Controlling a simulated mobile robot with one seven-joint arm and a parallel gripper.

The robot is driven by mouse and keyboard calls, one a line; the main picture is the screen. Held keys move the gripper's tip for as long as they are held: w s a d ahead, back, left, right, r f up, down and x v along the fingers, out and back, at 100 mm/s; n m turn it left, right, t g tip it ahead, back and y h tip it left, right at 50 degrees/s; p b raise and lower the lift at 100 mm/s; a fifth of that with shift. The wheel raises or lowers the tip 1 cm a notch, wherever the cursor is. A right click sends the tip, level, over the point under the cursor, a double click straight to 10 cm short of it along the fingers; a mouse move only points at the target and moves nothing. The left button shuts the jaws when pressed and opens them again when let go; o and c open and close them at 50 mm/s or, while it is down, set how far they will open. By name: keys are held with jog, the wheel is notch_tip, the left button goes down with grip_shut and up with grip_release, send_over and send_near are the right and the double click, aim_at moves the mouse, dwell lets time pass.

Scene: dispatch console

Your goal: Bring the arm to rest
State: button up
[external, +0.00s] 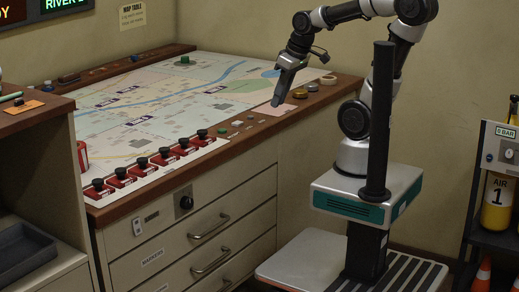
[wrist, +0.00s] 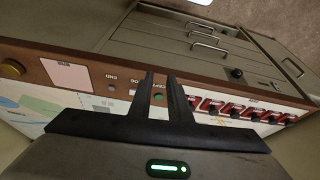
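My arm reaches out over the right end of the map table (external: 235,150). My gripper (external: 276,102) points down above the table's wooden rim, near a pink card (external: 283,109). In the wrist view my gripper (wrist: 160,75) shows two dark fingers with a narrow gap between them and nothing held. A green button (wrist: 159,98) shows through that gap, on the panel beyond. The pink card also shows in the wrist view (wrist: 68,68), to the left of the fingers. I cannot tell the exact height of the fingertips above the table.
A row of several red-based black knobs (external: 120,174) lines the table's front edge. Rolls and small round pieces (external: 328,79) sit on the right rim. Drawers (external: 210,240) with handles are below. A rack with a yellow air cylinder (external: 497,205) stands at the right.

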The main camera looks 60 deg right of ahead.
notch_tip(320, 180, up, 25)
jog(key=s+a+m+t+p, duration=0.1)
jog(key=s+p, duration=0.2)
jog(key=p, duration=1.8)
jog(key=shift+a, duration=0.2)
